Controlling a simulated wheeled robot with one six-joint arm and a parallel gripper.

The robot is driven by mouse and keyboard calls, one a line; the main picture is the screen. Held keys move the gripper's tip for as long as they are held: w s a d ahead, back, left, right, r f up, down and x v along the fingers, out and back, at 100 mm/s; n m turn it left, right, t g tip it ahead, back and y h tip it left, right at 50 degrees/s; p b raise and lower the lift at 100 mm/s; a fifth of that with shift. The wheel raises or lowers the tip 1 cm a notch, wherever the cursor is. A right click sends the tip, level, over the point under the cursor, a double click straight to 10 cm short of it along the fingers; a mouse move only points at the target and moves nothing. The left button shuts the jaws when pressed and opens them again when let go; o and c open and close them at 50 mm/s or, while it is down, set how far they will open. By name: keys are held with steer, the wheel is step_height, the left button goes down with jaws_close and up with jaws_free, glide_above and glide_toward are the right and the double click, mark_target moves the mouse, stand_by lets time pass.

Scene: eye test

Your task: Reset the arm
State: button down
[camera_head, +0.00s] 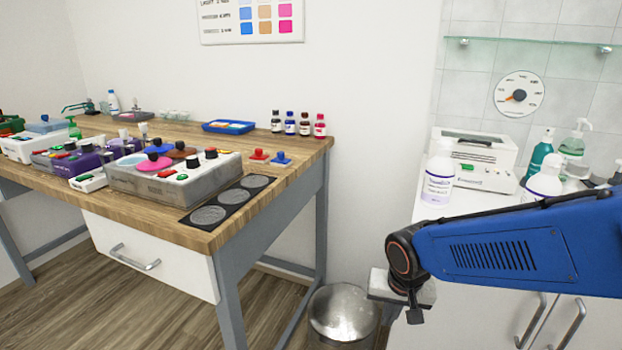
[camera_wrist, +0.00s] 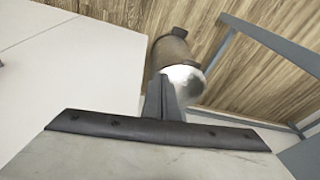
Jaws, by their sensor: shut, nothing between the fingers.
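My blue arm (camera_head: 500,246) reaches in from the right edge of the head view, in front of the white cabinet. My gripper (camera_head: 414,314) hangs at its left end, pointing down, beside the metal bin and right of the wooden table. In the wrist view my gripper (camera_wrist: 163,88) shows as narrow dark fingers pressed together, with nothing between them. The bin lies beyond the fingertips in that view.
The metal bin (camera_head: 343,315) stands on the floor between the wooden table (camera_head: 285,178) and the white cabinet (camera_head: 585,335). A grey device (camera_head: 150,183) with knobs and buttons is on the table. A white bottle (camera_head: 438,180) and a white machine (camera_head: 487,178) stand on the cabinet, close behind my arm.

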steer(key=s+d+r+n+t, duration=0.2)
steer(key=s+d+r, duration=0.8)
steer(key=s, duration=0.3)
steer(key=shift+d+r, duration=0.2)
steer(key=shift+d, duration=0.3)
